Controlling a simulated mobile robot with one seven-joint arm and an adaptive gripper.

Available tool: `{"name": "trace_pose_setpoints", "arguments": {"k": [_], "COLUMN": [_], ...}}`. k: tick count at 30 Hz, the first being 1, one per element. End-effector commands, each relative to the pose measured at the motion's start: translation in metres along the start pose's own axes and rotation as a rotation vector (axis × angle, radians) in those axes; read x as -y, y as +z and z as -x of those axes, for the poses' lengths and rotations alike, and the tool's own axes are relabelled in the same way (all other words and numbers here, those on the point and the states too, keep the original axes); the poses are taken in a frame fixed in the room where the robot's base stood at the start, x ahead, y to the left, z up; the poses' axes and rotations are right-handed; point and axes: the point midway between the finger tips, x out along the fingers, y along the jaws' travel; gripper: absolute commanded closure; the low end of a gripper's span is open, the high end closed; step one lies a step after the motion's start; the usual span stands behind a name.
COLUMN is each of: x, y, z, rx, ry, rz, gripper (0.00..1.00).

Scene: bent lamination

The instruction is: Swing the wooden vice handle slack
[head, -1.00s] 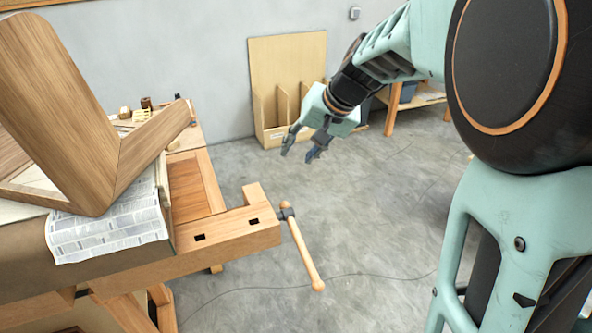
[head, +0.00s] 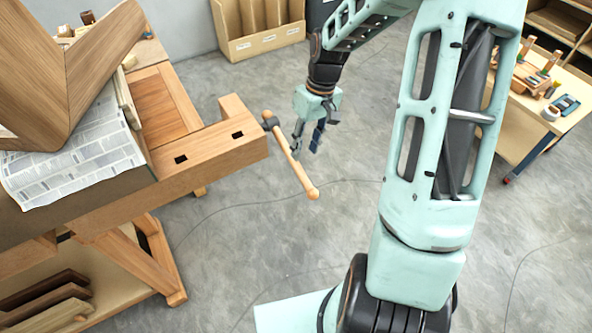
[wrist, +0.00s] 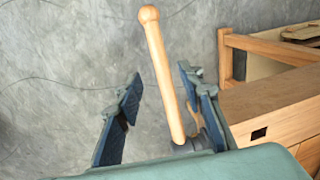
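The wooden vice handle (head: 292,160) slants down to the right from its dark metal hub (head: 270,122) at the end of the workbench vice (head: 215,150). Its ball end is at the lower right. My gripper (head: 308,140) is open beside the handle's right side in the head view. In the wrist view the handle (wrist: 162,75) runs between the two open fingers of my gripper (wrist: 160,95), with clear gaps on both sides. The hub is partly hidden behind the right finger and the palm.
A bent wooden lamination (head: 70,60) stands on newspaper (head: 75,160) on the bench at left. A wooden rack (head: 262,45) stands by the wall. A second table with tools (head: 540,95) is at right.

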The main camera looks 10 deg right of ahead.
Motion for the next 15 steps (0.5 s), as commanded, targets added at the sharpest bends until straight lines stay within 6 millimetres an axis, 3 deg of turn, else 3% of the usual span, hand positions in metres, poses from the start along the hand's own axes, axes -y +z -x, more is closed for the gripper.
{"name": "trace_pose_setpoints", "arguments": {"k": [9, 15], "x": [0.001, 0.001], "y": [0.001, 0.000], "z": [-0.060, -0.088], "rx": [0.003, 0.002], "ry": [-0.003, -0.001], "rz": [0.001, -0.001], "gripper": [0.65, 0.65]}}
